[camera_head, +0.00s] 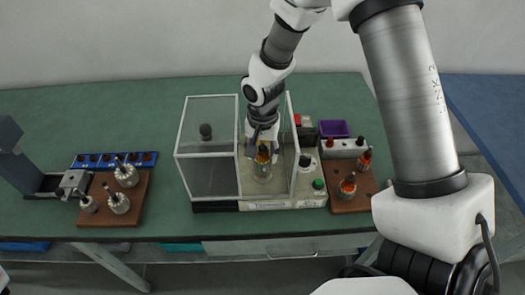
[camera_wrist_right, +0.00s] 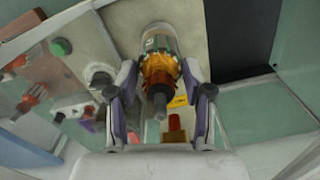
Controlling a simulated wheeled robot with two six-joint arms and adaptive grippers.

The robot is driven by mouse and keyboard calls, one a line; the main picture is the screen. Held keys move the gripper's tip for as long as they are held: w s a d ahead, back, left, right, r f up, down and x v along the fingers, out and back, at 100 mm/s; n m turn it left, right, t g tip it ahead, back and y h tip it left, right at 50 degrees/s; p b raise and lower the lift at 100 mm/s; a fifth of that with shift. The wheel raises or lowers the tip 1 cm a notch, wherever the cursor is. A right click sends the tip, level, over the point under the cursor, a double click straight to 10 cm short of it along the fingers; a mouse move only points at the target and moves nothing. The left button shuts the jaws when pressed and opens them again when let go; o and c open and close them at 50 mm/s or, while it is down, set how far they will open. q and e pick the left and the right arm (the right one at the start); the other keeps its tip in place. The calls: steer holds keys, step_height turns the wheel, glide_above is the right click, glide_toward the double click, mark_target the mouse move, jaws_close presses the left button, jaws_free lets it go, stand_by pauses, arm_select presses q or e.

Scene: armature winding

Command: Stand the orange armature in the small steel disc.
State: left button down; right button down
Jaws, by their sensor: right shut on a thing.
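My right gripper (camera_head: 262,146) reaches down into a clear-walled case and is shut on the orange armature (camera_head: 263,157). In the right wrist view the armature (camera_wrist_right: 159,72) sits between the two fingers (camera_wrist_right: 160,84), with its orange winding and grey shaft end towards the camera. Its far end points away from the camera, and I cannot tell whether it touches anything. I cannot make out the small steel disc; the area under the armature is small and partly hidden. My left gripper is not in view.
The case (camera_head: 211,188) has a frame and clear panels close around my right gripper. To its right are a green button (camera_head: 318,184), a purple bin (camera_head: 334,128) and a wooden board (camera_head: 345,205) with orange-topped parts. At left are a vise (camera_head: 75,182) and another wooden board (camera_head: 103,227).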

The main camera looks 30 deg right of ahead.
mark_target(263, 142)
steer(key=shift+c, duration=1.9)
jaws_free()
steer(key=shift+r+p, duration=2)
steer(key=shift+r, duration=0.35)
step_height(263, 142, up, 12)
